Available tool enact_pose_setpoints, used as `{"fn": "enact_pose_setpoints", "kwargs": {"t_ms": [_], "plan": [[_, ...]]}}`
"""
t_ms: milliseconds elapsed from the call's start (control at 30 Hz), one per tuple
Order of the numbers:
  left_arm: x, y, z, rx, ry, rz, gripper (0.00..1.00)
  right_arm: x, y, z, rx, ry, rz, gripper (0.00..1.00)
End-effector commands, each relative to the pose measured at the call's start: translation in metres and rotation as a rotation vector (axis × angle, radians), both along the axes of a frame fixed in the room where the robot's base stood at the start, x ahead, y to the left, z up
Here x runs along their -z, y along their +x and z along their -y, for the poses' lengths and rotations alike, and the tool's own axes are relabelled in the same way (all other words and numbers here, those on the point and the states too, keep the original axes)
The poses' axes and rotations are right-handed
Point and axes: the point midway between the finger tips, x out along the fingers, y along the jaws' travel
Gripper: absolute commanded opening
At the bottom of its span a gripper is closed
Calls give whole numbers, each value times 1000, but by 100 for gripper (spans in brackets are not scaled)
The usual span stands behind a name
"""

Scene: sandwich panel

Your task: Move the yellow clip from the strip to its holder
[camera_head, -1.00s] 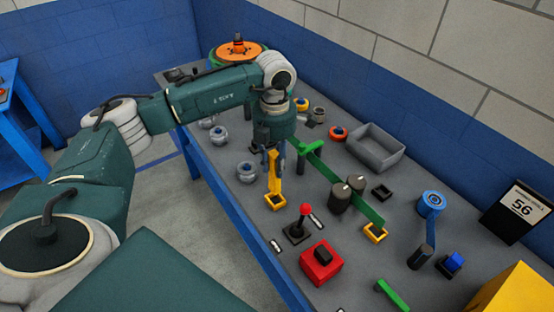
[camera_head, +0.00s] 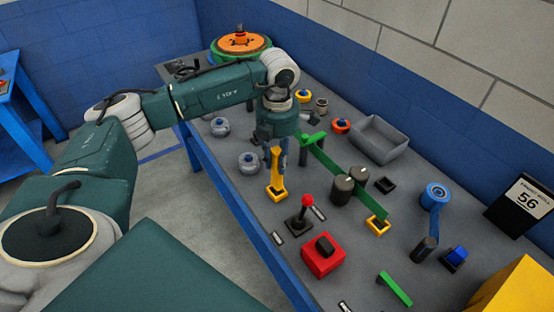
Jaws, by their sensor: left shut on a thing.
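My left gripper (camera_head: 279,152) points down at the near-left side of the bench and is shut on the yellow clip (camera_head: 276,170). The clip stands upright, its lower end at a square yellow-framed holder (camera_head: 270,196). I cannot tell how deep it sits in the frame. The fingertips are partly hidden by the clip and the gripper body. My right gripper is not in view.
A second yellow-framed square (camera_head: 377,226) lies near the strip's right end. A red-topped joystick (camera_head: 305,209) and a red box (camera_head: 322,256) stand in front. Round grey knobs (camera_head: 249,163) are on the left. A grey bin (camera_head: 379,141) is behind the strip.

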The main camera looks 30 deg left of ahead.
Motion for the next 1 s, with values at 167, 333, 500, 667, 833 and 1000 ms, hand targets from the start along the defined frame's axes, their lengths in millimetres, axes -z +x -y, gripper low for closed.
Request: {"fn": "enact_pose_setpoints", "kwargs": {"t_ms": [167, 333, 500, 667, 833, 1000], "plan": [[1, 0, 0, 0, 0, 1, 0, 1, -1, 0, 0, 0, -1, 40], [6, 0, 0, 0, 0, 0, 0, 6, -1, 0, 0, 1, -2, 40], [11, 0, 0, 0, 0, 1, 0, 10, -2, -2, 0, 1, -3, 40], [16, 0, 0, 0, 0, 1, 0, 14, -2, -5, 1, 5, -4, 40], [20, 0, 0, 0, 0, 1, 0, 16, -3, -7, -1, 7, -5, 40], [19, 0, 0, 0, 0, 1, 0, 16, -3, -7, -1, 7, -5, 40]]}}
